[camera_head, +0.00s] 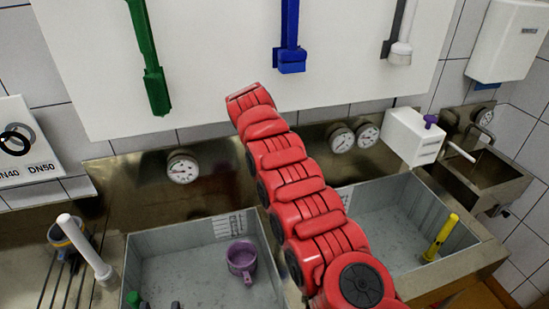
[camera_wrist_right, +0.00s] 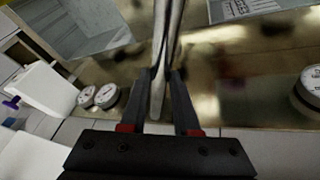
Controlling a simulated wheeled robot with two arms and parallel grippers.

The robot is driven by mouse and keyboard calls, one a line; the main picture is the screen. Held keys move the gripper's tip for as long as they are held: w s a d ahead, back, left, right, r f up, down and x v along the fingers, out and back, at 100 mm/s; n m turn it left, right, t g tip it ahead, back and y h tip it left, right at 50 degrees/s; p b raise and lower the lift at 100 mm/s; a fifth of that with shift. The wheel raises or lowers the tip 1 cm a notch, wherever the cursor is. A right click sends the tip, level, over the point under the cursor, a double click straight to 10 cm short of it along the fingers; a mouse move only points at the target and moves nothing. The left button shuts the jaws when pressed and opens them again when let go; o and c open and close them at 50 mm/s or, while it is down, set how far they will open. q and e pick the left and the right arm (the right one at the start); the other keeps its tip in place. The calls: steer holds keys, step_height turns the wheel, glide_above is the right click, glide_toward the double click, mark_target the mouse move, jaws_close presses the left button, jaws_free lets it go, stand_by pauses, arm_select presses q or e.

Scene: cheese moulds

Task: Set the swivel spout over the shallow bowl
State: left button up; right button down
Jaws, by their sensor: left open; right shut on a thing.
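My right gripper (camera_wrist_right: 168,98) shows in the right wrist view, its two dark fingers shut on a slim grey metal spout (camera_wrist_right: 168,45). The spout runs up between the fingers to the top edge, along the strip between two basins. In the head view my red arm covers the spout and this gripper. A left basin (camera_head: 132,255) and a right basin (camera_head: 458,238) are sunk in the metal bench. I cannot tell surely which is the shallow bowl. I cannot make out my left gripper in either view.
Gauges (camera_head: 183,168) line the bench back. Green (camera_head: 155,92) and blue (camera_head: 291,60) tools hang above. A white rod (camera_head: 85,250) stands left of the basins.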

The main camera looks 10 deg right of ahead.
steer(key=c, duration=0.7)
jaws_free()
steer(key=shift+w, duration=0.1)
steer(key=shift+o, duration=0.2)
steer(key=shift+a+r+b, duration=0.15)
steer(key=shift+r+b, duration=0.15)
steer(key=shift+b, duration=0.2)
steer(key=p+v, duration=0.3)
steer(key=v, duration=1.3)
steer(key=shift+r, duration=0.4)
